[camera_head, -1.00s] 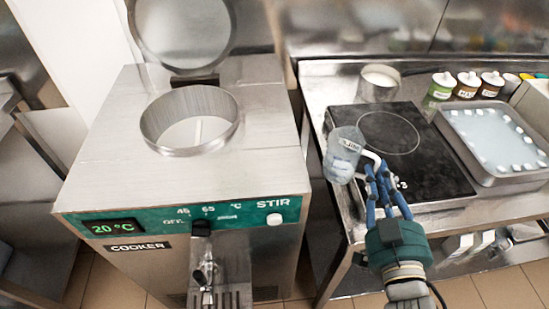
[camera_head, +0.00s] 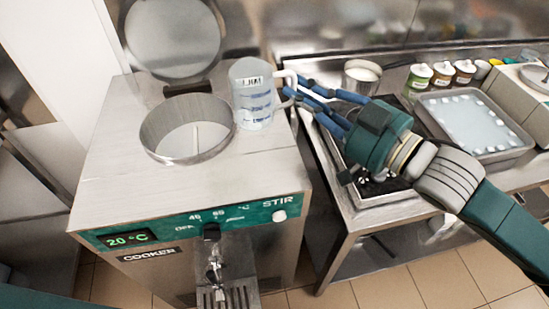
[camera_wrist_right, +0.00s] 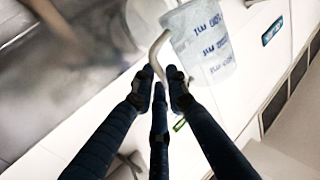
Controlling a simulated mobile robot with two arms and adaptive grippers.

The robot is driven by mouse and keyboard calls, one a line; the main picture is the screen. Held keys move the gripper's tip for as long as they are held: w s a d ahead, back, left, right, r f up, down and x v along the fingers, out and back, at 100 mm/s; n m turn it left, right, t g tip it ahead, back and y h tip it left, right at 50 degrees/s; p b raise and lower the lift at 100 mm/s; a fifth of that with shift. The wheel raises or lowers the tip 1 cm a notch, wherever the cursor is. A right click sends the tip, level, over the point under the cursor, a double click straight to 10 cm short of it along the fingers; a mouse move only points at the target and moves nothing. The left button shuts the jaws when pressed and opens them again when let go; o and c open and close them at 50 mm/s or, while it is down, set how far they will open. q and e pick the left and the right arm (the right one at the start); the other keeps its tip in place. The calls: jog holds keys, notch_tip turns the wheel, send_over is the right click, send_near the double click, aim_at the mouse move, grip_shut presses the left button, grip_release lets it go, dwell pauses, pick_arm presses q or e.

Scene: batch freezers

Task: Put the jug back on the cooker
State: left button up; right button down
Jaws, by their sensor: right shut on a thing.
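The clear jug (camera_head: 252,97) with blue markings is upright over the right part of the cooker's top, beside the round opening. I cannot tell whether its base touches the top. My right gripper (camera_head: 291,87) is shut on the jug's handle, coming in from the right. In the right wrist view the fingers (camera_wrist_right: 160,75) close around the pale handle, and the jug (camera_wrist_right: 203,38) shows beyond them. The steel cooker (camera_head: 90,190) has an open round well and a raised lid (camera_head: 173,40). Its display reads 20 °C. My left gripper is not in view.
A steel table (camera_head: 345,215) with a dark hob stands right of the cooker, partly hidden by my right arm. A steel pot (camera_head: 361,77), several labelled jars (camera_head: 442,73) and a metal tray (camera_head: 505,152) stand there. The cooker top's front left is clear.

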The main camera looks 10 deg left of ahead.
jog(key=w+d+r+p, duration=0.1)
jog(key=w+d+r, duration=0.2)
notch_tip(320, 180, down, 20)
jog(key=p, duration=0.2)
jog(key=shift+s+d+r, duration=0.15)
jog(key=shift+d+r, duration=0.05)
jog(key=shift+r, duration=0.05)
jog(key=shift+f, duration=0.1)
jog(key=c, duration=2.2)
grip_release()
jog(key=shift+f, duration=0.1)
jog(key=o, duration=0.5)
jog(key=shift+c, duration=0.2)
jog(key=b+v, duration=0.3)
jog(key=v, duration=0.9)
jog(key=shift+r, duration=0.2)
